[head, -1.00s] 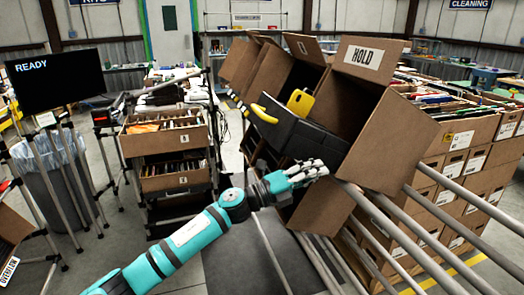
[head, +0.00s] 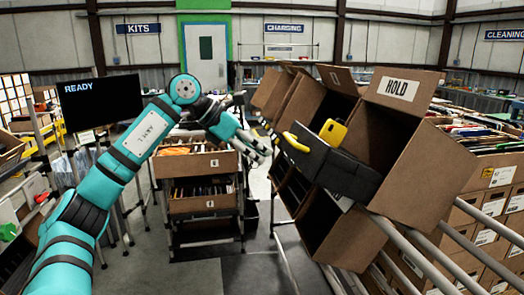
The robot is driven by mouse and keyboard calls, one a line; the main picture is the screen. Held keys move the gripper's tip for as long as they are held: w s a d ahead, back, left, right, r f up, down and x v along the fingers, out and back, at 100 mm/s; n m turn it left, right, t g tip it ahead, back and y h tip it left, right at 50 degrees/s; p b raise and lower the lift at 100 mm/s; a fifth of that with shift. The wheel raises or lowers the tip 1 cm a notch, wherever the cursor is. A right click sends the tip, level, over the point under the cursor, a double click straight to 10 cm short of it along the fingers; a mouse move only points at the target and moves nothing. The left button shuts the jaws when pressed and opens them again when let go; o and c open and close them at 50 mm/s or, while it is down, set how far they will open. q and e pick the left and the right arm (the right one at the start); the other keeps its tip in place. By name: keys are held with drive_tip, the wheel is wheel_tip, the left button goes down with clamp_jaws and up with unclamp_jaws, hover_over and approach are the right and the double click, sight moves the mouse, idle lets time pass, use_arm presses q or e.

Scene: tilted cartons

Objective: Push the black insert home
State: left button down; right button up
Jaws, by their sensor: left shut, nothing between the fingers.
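The black insert (head: 346,174) sits at the mouth of the tilted brown carton marked HOLD (head: 432,143), its near part sticking out of the opening. A yellow handle (head: 296,143) is at its left end and a yellow piece (head: 333,132) stands at its top edge. How deep the insert reaches inside is hidden. My left gripper (head: 264,150) is shut and empty, raised to the left of the insert and apart from it. My right gripper is not in view.
More tilted open cartons (head: 311,97) continue the row behind. Grey rails (head: 418,243) slope under the HOLD carton. A cart with file boxes (head: 200,205) stands behind my left arm. Stacked file cartons (head: 492,172) fill the right side. Floor is clear at the lower middle.

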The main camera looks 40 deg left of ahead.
sight(343, 193)
use_arm(q)
drive_tip(key=p+x, duration=0.2)
drive_tip(key=x, duration=0.8)
drive_tip(key=shift+w+d+r, duration=0.2)
drive_tip(key=shift+w+d, duration=0.15)
drive_tip(key=shift+d, duration=0.05)
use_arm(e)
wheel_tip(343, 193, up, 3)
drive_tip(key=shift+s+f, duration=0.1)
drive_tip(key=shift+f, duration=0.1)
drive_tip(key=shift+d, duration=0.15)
use_arm(q)
drive_tip(key=shift+w+d, duration=0.1)
drive_tip(key=r+x, duration=0.1)
drive_tip(key=x, duration=0.4)
drive_tip(key=w+d+x, duration=0.1)
drive_tip(key=x, duration=0.4)
drive_tip(key=r+x, duration=0.1)
drive_tip(key=x, duration=0.4)
drive_tip(key=shift+w+d+r, duration=0.25)
drive_tip(key=shift+w+d, duration=0.05)
drive_tip(key=shift+w, duration=0.05)
drive_tip(key=shift+w+d+f, duration=0.2)
drive_tip(key=shift+w+d, duration=0.15)
drive_tip(key=shift+w, duration=0.1)
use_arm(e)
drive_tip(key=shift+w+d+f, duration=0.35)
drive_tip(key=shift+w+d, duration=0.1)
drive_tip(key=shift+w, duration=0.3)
